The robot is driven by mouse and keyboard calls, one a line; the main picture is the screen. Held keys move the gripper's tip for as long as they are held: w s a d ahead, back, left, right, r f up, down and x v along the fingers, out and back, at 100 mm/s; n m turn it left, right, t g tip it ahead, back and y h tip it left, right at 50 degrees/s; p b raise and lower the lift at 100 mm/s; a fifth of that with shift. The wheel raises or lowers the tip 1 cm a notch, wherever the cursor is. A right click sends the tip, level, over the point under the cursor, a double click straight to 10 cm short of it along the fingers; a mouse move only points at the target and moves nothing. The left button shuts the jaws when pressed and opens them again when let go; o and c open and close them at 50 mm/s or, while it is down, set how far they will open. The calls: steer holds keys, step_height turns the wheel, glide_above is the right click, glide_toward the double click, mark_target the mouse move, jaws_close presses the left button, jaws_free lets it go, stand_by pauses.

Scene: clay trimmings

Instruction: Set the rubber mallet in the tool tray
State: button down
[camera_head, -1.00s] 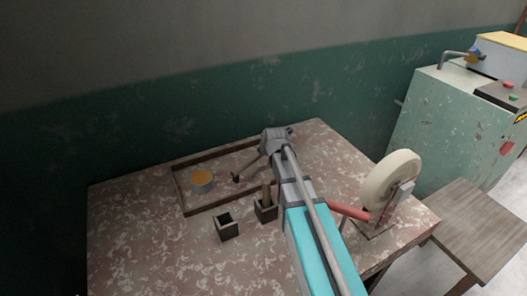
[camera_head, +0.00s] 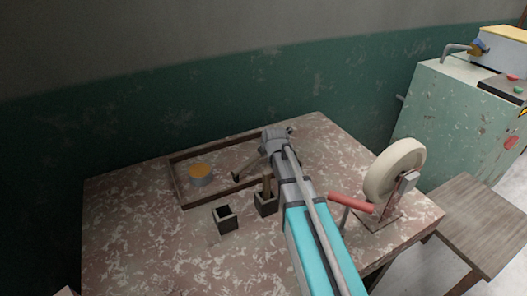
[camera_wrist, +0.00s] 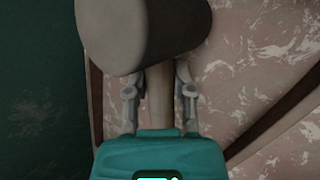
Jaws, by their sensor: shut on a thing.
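The rubber mallet fills the top of the wrist view, with a dark grey-brown cylindrical head (camera_wrist: 145,35) and a pale wooden handle (camera_wrist: 159,100). My gripper (camera_wrist: 159,85) is shut on the handle, one finger on each side, with the head beyond the fingertips. The mallet cannot be made out clearly there. The mallet's height above the tray cannot be told.
A tin with an orange top (camera_head: 201,175) stands in the tray's left part. In front are an empty square holder (camera_head: 226,222) and another holder (camera_head: 265,207) with a wooden stick, close to my arm. A pale wheel with a red handle (camera_head: 350,203) stands at right.

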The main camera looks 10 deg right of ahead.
steer(key=shift+f+b, duration=0.6)
stand_by(0.3)
steer(key=shift+c, duration=2)
jaws_free()
